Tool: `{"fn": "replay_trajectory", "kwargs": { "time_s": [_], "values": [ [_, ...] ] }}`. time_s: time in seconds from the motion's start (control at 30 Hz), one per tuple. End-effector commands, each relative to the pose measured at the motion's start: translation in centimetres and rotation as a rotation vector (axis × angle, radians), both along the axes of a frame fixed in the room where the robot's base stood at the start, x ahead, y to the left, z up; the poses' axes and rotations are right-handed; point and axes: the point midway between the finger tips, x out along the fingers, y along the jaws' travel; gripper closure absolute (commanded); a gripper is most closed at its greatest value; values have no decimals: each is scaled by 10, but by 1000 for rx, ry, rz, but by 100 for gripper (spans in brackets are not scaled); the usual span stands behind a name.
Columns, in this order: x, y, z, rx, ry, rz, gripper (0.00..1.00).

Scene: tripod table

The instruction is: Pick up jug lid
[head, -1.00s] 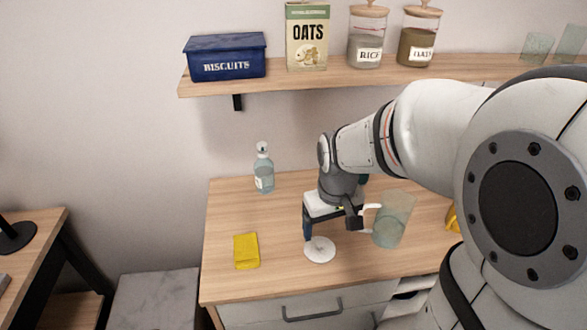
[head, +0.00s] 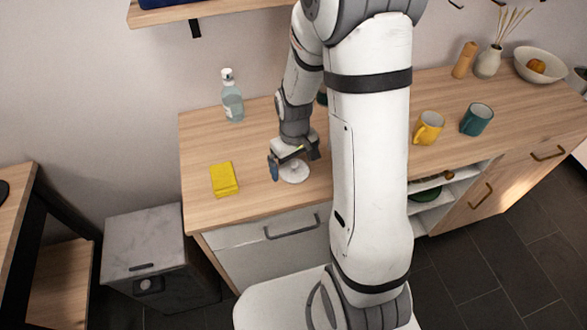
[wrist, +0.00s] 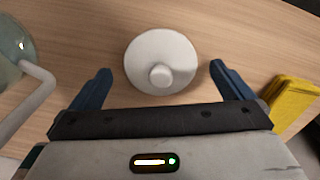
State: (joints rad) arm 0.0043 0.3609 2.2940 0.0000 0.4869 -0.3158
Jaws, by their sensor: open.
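The jug lid (wrist: 175,52) is a white round disc with a small knob, lying flat on the wooden counter. It also shows in the head view (head: 294,172), partly under my gripper. My gripper (wrist: 160,85) is open, its two blue fingers apart on either side of the lid's near edge, with nothing between them. In the head view my gripper (head: 293,168) hangs just above the lid. The glass jug (wrist: 12,60) shows at the left edge of the wrist view with its handle; in the head view my arm hides it.
A yellow sponge (head: 224,180) lies left of the lid, and a clear bottle (head: 232,96) stands behind. Yellow (head: 428,128) and teal (head: 477,119) mugs stand to the right. The counter (head: 215,148) is bare between sponge and bottle.

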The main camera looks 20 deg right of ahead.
Motion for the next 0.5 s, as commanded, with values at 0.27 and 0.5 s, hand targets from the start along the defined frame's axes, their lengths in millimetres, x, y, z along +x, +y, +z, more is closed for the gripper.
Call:
{"fn": "replay_trajectory", "kwargs": {
  "time_s": [0.27, 0.5],
  "values": [
    [0, 0, -9, 0, -1, 0, 0],
    [0, 1, -8, 0, 0, 1, 14]
  ]
}}
